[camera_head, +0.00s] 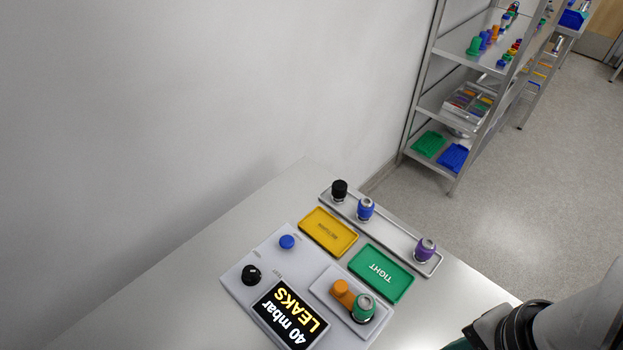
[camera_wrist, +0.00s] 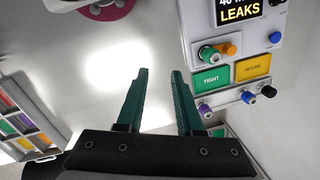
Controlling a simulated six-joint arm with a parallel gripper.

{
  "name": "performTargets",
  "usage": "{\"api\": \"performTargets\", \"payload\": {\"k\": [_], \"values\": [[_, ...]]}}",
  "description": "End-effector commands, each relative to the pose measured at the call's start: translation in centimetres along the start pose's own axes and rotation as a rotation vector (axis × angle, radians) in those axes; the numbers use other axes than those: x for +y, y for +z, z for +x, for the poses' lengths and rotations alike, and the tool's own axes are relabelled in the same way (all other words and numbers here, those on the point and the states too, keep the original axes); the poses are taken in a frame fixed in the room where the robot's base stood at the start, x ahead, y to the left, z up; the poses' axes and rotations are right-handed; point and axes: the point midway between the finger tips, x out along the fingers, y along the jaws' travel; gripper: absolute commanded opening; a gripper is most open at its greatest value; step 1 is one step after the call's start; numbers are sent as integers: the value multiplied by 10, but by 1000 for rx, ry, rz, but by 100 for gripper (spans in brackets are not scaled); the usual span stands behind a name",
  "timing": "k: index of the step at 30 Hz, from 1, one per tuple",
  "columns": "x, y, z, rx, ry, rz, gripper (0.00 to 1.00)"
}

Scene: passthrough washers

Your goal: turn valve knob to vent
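The black valve knob (camera_head: 251,274) sits on the left part of the light grey test panel (camera_head: 236,288), with a small pale mark on it. Small labels near it are too small to read surely. In the wrist view, only a dark edge of the knob (camera_wrist: 282,3) shows at the top right. The panel display (camera_head: 290,315) reads "40 mbar LEAKS". My gripper (camera_wrist: 160,71) is open and empty, its two green fingers apart over the bare table, left of the panel in the wrist view. In the head view, my arm is at the lower right, away from the knob.
A blue button (camera_head: 287,242) stands near the knob. A green fitting (camera_head: 363,307) and orange part (camera_head: 343,292) sit on the panel's fixture. Yellow (camera_head: 328,232) and green "TIGHT" (camera_head: 381,273) trays and a rail (camera_head: 390,232) with three fittings lie beyond. Shelves (camera_head: 480,100) stand behind.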

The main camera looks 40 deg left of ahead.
Motion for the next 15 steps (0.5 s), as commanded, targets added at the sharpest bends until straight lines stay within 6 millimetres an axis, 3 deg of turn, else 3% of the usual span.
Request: {"api": "performTargets", "payload": {"k": [1,2,4,6,9,12,15], "values": [[-42,-10,-4,-10,27,-98,47],[-71,-13,-5,-9,44,-156,52],[-146,-5,3,-3,77,-287,65],[-218,28,22,9,104,-412,72],[-291,95,56,31,122,-555,72],[-322,144,78,45,128,-630,72],[-330,163,87,50,127,-654,72]]}}
